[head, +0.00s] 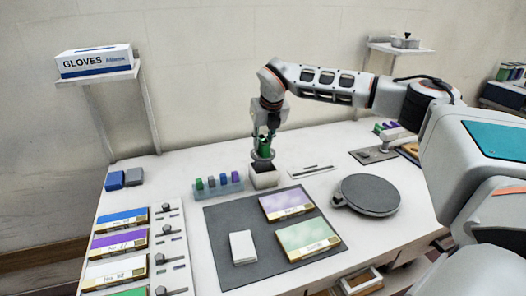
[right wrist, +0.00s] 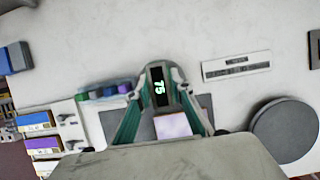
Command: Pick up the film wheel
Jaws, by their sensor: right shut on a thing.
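My right gripper (head: 264,150) points down above a small white open box (head: 264,178) at the back middle of the table. Most of the wheel is hidden by the fingers. In the head view I cannot tell whether it still touches the box. My left gripper is not in view.
A rack of small coloured blocks (head: 219,188) stands just left of the box. A dark mat (head: 225,220) with panels lies in front. A round grey turntable (head: 369,195) is at the right. A glove box (head: 95,61) sits on a wall shelf.

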